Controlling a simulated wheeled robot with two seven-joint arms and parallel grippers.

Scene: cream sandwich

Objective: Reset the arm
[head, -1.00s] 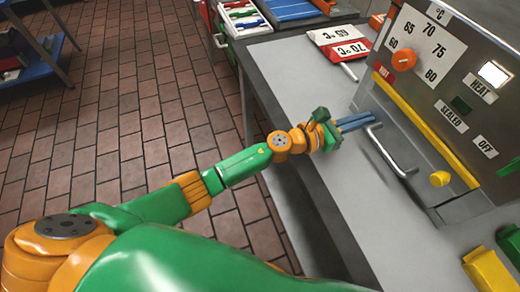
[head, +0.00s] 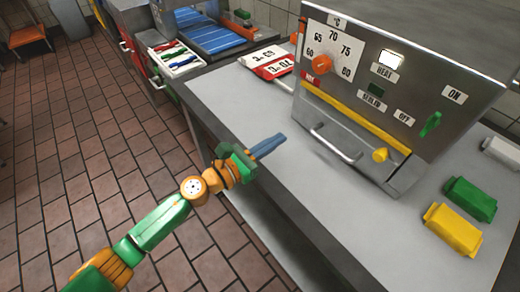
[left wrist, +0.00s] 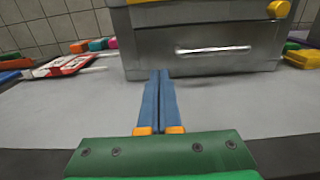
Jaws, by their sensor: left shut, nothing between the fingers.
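My left arm comes in from the lower left in the head view. Its left gripper (head: 282,138) has blue fingers pressed together, with nothing between them, over the near edge of the grey counter (head: 240,88). In the left wrist view the shut fingers (left wrist: 160,75) point at the front of the steel machine (left wrist: 200,50), with its bar handle ahead and to the right. The machine (head: 345,115) also shows in the head view, with an orange knob pointing between labels. My right gripper is out of view.
Green (head: 468,199) and yellow (head: 453,229) blocks lie right of the machine. Red and white signs (head: 268,62) lie at the counter's back left. A tray of coloured items (head: 176,55) stands beyond. The counter before the machine is clear. Brick floor lies left.

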